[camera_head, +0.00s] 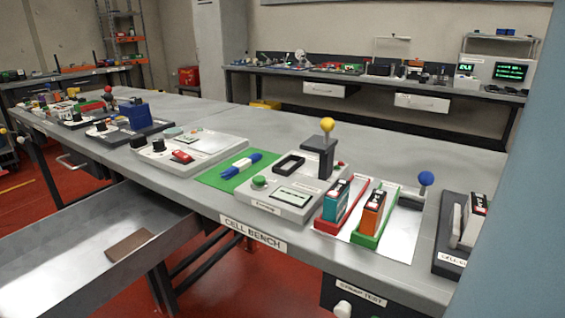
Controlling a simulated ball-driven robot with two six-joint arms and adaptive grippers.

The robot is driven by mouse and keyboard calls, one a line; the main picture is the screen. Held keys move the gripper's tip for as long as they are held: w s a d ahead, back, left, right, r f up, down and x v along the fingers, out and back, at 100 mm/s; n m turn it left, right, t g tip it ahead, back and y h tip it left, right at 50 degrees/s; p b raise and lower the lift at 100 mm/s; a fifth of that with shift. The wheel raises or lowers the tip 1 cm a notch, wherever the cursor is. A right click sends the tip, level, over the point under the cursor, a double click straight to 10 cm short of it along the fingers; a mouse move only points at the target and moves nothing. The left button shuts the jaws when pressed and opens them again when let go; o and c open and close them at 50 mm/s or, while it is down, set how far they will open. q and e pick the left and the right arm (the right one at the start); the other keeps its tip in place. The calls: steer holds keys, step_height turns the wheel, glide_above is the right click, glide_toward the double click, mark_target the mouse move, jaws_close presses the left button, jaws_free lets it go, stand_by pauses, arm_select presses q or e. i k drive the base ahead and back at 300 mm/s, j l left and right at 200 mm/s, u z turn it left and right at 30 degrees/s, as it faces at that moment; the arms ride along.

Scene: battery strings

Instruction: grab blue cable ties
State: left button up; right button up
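The blue cable ties (241,164) lie as a small bundle with a pale band around the middle. They rest on a green mat (215,181) near the front edge of the grey bench labelled "CELL BENCH" (252,235). Nothing touches the bundle and it is fully visible. Neither of my grippers shows in this view.
Right of the mat stands a grey device (279,205) with a yellow-knobbed lever (327,125). Left of it is a pale panel (208,142) with a red switch. Teal and orange cells (373,211) stand farther right. An open drawer (60,272) juts out at front left.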

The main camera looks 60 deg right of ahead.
mark_target(242, 164)
steer(key=z, duration=1.5)
steer(key=j, duration=0.1)
